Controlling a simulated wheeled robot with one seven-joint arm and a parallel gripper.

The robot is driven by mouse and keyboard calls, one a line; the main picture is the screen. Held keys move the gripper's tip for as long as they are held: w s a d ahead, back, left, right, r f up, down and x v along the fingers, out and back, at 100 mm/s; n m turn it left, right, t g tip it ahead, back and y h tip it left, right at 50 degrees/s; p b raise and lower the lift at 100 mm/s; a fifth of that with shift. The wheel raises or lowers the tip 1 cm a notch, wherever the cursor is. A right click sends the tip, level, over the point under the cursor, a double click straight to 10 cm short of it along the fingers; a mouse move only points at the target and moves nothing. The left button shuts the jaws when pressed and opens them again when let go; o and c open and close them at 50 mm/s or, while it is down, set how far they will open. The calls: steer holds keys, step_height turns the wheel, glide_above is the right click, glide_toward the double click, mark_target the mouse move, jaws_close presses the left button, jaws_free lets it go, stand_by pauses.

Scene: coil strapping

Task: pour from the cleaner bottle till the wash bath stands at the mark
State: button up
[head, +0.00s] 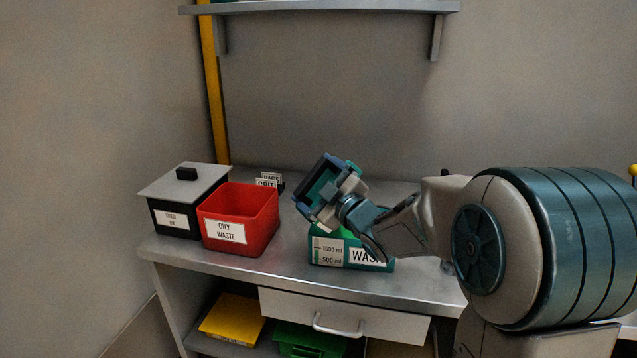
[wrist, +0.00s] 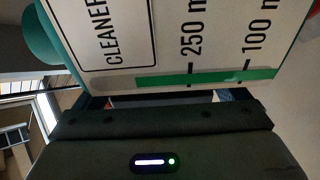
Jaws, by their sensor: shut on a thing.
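My gripper (head: 322,192) is shut on the cleaner bottle and holds it tilted above the wash bath (head: 380,266). In the head view the bottle is mostly hidden by my gripper; a teal part (head: 354,167) shows behind it. In the wrist view the bottle (wrist: 110,35) fills the top, with a CLEANER label, 250 and 100 ml marks and a green level strip. My gripper also shows there (wrist: 160,100). The bath's front has a scale with 1500 ml and 500 ml marks and a green strip. My wrist hides part of the bath; I cannot see any stream.
A red OILY WASTE bin (head: 262,205) and a black lidded box (head: 178,218) stand left of the bath. Small signs (head: 268,182) stand behind the bin. Below the bench (head: 285,268) are a drawer (head: 345,317), a yellow box (head: 232,318) and a green box (head: 308,340). A shelf (head: 330,7) hangs above.

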steer(key=shift+r, duration=0.1)
steer(key=shift+m, duration=0.7)
steer(key=shift+m+t, duration=0.3)
steer(key=shift+m, duration=0.3)
steer(key=shift+d+m, duration=0.15)
steer(key=shift+m, duration=0.45)
steer(key=shift+w, duration=0.1)
steer(key=shift+d+f+m+h, duration=0.1)
steer(key=shift+f+m+h, duration=0.2)
steer(key=shift+m, duration=0.4)
